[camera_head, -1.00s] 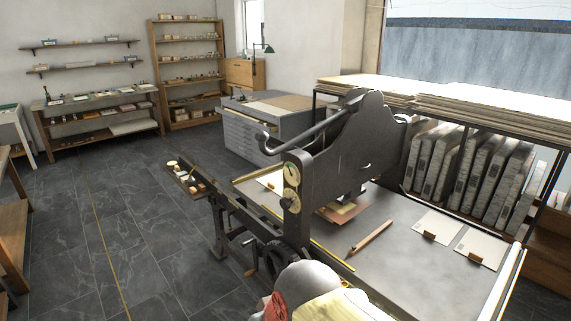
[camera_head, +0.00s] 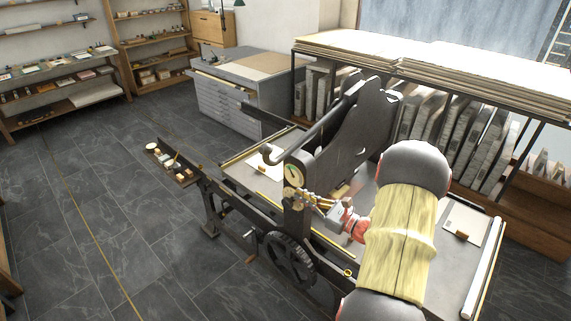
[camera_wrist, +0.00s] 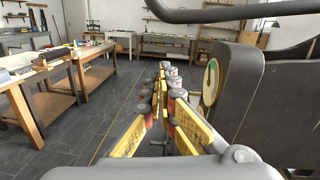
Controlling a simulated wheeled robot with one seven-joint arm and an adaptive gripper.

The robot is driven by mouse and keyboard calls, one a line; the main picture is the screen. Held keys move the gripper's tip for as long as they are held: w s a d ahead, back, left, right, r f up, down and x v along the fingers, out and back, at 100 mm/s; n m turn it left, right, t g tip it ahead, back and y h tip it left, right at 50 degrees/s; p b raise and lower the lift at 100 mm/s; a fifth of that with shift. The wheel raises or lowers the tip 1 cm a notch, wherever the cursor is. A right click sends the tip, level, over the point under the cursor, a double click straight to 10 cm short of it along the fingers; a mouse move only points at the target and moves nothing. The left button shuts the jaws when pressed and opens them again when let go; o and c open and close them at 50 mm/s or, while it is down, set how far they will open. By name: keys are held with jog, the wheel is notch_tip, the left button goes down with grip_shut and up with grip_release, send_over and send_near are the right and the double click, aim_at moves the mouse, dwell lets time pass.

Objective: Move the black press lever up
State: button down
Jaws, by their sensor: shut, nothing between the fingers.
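The black press lever (camera_head: 318,128) is a long dark bar with a hooked end. It slants from the top of the press's side plate down to the left. In the wrist view the lever (camera_wrist: 215,15) crosses the top right, above my fingers. My gripper (camera_head: 302,196) is shut and empty. It is beside the press frame near the round gauge (camera_head: 293,172), below the lever and apart from it. In the wrist view my gripper (camera_wrist: 166,72) points forward with yellow-and-black fingers close together, left of the grey press frame (camera_wrist: 245,90).
The press bed (camera_head: 345,250) lies behind my arm, with a geared wheel (camera_head: 290,258) at its front. A small tray (camera_head: 172,165) juts out left. A rack of stone slabs (camera_head: 455,135) and a drawer cabinet (camera_head: 230,100) stand behind. The floor at left is clear.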

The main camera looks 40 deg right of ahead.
jog(key=w+d+r+m+h, duration=0.1)
jog(key=w+r, duration=0.3)
jog(key=w, duration=0.5)
jog(key=shift+w+d+t+p, duration=0.15)
jog(key=shift+w+t+p, duration=0.15)
jog(key=shift+p, duration=0.15)
